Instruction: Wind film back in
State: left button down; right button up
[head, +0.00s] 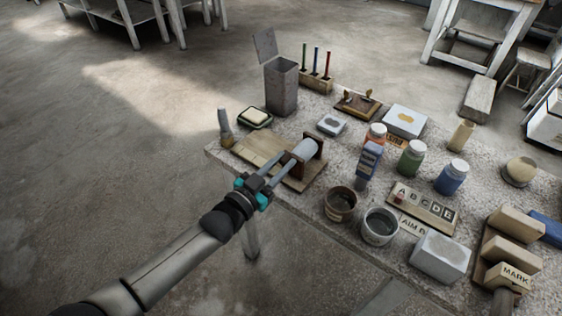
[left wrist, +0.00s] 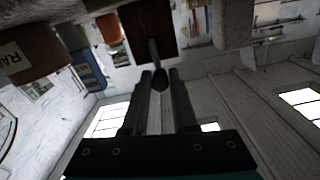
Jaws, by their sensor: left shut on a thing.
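A roll holder with a whitish film roll (head: 303,149) between dark wooden end plates (head: 315,144) stands at the table's near left corner. A pale flat board (head: 258,146) lies left of the roll; I cannot tell whether film lies over it. My left gripper (head: 284,168) reaches in from the lower left to the holder's near side. In the left wrist view, my left gripper (left wrist: 158,82) is shut on a dark crank handle (left wrist: 160,77), which joins a brown wooden plate (left wrist: 150,30). In the head view the fingers hide the crank. My right gripper is not in view.
A tall grey bin (head: 281,87), a soap dish (head: 254,117) and an upright brush (head: 225,128) stand behind the holder. Open floor lies left of the table.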

pick_arm(q)
jog(key=c, duration=0.7)
grip_release()
jog(key=shift+c, duration=0.2)
jog(key=p+v, duration=0.2)
jog(key=v, duration=1.3)
jog(key=shift+s+a, duration=0.1)
jog(key=shift+s, duration=0.05)
